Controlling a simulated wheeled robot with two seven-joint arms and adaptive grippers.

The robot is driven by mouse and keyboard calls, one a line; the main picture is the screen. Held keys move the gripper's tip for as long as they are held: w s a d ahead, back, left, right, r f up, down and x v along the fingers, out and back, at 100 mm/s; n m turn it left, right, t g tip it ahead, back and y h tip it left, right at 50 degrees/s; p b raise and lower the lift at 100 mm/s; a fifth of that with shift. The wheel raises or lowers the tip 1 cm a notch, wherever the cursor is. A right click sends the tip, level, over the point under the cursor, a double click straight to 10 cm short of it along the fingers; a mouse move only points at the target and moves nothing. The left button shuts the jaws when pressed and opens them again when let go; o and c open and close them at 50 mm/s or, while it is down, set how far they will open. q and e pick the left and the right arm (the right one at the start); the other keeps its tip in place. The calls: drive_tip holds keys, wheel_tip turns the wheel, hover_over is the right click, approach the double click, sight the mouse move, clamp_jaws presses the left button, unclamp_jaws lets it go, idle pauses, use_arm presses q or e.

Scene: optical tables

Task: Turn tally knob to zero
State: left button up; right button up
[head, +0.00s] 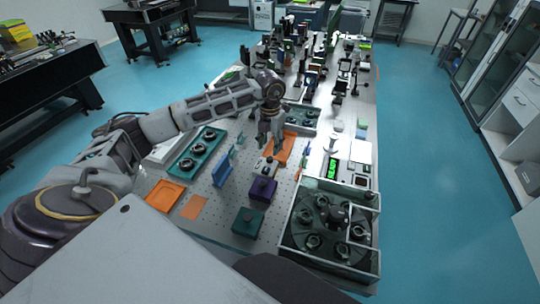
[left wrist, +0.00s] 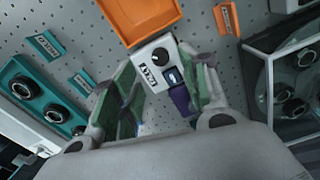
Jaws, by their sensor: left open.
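The tally box (left wrist: 149,61) is a small pale box with a round black knob (left wrist: 159,55), a printed label (left wrist: 148,76) and a small dark blue part showing a white mark. In the head view the box (head: 265,167) sits on the perforated table, just below my left gripper. My left gripper (head: 268,142) points down over it, open and empty. In the left wrist view the box lies between the two spread fingers (left wrist: 162,75), with no clear contact. The knob's exact setting is too small to read. My right gripper is not in view.
A purple block (head: 262,189) stands close in front of the box, with a dark teal block (head: 247,221) nearer. An orange tray (left wrist: 138,18) lies just behind. A walled carousel case (head: 287,238) stands right; a teal lens tray (head: 188,166) lies left. Optics crowd the far end.

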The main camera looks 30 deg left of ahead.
sight(270, 158)
use_arm(q)
wheel_tip(270, 158, down, 5)
drive_tip(key=shift+f, duration=0.1)
drive_tip(key=shift+f+p, duration=0.3)
drive_tip(key=shift+f, duration=0.2)
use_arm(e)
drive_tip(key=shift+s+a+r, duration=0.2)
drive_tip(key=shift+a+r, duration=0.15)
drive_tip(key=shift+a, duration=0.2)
use_arm(q)
clamp_jaws()
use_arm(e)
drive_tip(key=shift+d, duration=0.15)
